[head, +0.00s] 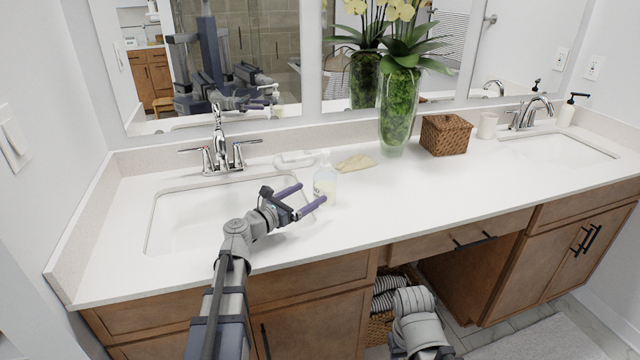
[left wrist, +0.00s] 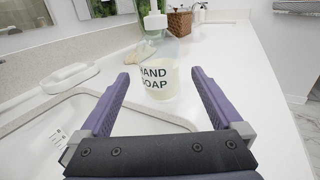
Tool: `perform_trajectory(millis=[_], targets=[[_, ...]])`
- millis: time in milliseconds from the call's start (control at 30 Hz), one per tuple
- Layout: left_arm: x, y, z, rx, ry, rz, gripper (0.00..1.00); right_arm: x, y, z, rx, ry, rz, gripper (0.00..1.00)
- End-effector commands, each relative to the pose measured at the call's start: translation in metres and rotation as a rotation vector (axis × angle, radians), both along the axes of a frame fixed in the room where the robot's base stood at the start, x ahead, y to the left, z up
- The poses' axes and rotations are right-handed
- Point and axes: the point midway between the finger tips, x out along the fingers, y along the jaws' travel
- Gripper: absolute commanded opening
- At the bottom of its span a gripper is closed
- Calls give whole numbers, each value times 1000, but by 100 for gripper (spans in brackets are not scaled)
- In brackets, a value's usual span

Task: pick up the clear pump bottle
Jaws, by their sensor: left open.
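The clear pump bottle (head: 325,182) stands upright on the white counter, just right of the left sink. In the left wrist view the bottle (left wrist: 158,75) shows a "HAND SOAP" label and a white pump top. My left gripper (head: 307,197) is open, its two purple fingers pointing at the bottle. In the left wrist view the bottle stands ahead, between the lines of the two fingers, and I cannot tell whether it is within their tips. My right gripper is not in view; part of my right arm shows low in the head view.
A white soap dish (head: 296,159) and a folded tan cloth (head: 356,163) lie behind the bottle. A tall glass vase (head: 398,110) with orchids and a wicker box (head: 446,135) stand farther right. The left sink (head: 190,222) lies left of the bottle. Counter to the right front is clear.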

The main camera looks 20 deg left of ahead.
Motion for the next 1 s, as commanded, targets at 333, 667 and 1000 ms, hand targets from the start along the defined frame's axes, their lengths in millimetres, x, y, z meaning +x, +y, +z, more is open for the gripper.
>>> perform_trajectory(millis=[333, 667, 1000], targets=[[8, -4, 0, 1, 0, -3, 100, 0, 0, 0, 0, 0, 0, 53], [25, -13, 0, 1, 0, -1, 100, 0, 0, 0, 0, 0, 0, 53], [62, -33, 1, 1, 0, -2, 100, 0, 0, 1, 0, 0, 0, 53]])
